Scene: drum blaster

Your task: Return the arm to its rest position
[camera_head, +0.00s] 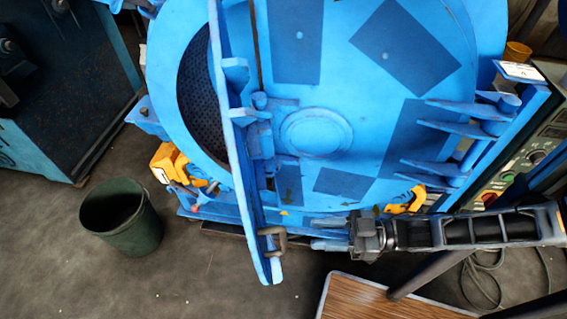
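My arm (470,231) reaches in from the right edge, roughly level, in front of the lower part of the big blue drum machine (455,25). My gripper (314,233) is at its left end and points left. Its two fingers look parted, with a gap between them and nothing held. The fingertips are just right of a brownish D-shaped handle (284,240) on the lower end of the blue door (243,190). They appear apart from the handle. The door is seen nearly edge-on and stands open, with a dark perforated drum interior (198,100) to its left.
A dark green bin (122,218) stands on the floor at left. A wood-topped table (385,302) is below the arm. A control panel (530,150) with buttons is at right. Yellow parts (168,160) sit by the machine's base. The floor at lower left is clear.

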